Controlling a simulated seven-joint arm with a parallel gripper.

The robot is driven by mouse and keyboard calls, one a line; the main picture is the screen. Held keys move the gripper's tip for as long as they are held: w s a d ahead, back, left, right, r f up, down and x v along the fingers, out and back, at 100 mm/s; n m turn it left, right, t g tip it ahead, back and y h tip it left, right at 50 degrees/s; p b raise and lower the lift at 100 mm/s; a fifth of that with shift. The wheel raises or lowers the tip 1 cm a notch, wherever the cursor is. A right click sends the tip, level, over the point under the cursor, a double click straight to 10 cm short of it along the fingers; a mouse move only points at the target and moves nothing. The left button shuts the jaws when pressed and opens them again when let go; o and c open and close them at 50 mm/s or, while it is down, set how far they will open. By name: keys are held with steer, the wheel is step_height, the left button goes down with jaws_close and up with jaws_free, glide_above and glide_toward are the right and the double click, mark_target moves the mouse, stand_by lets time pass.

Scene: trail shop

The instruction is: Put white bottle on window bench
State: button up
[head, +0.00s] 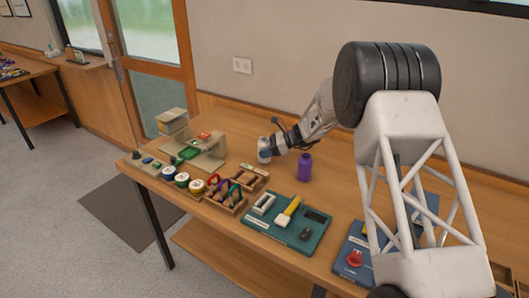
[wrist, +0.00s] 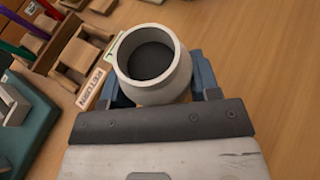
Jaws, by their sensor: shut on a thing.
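The white bottle (head: 263,150) is at the end of my arm above or on the wooden table, behind the small wooden racks. In the wrist view the white bottle (wrist: 152,62) shows from above, with a round rim and a dark inside. My gripper (head: 271,151) is shut on it, with a blue finger on each side of it in the wrist view (wrist: 155,90). I cannot tell whether its base touches the table. The window bench (head: 85,66) appears to be the wooden ledge under the window at the far left.
A purple bottle (head: 304,167) stands just right of my gripper. Wooden racks (head: 236,188), a green tray (head: 287,228) and a beige stand (head: 203,150) occupy the table's front and left. A dark mat (head: 128,212) lies on the open floor between table and ledge.

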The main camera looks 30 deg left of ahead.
steer(key=shift+f, duration=0.55)
steer(key=shift+f, duration=0.15)
steer(key=o, duration=1)
steer(key=shift+o, duration=0.2)
steer(key=v, duration=1.2)
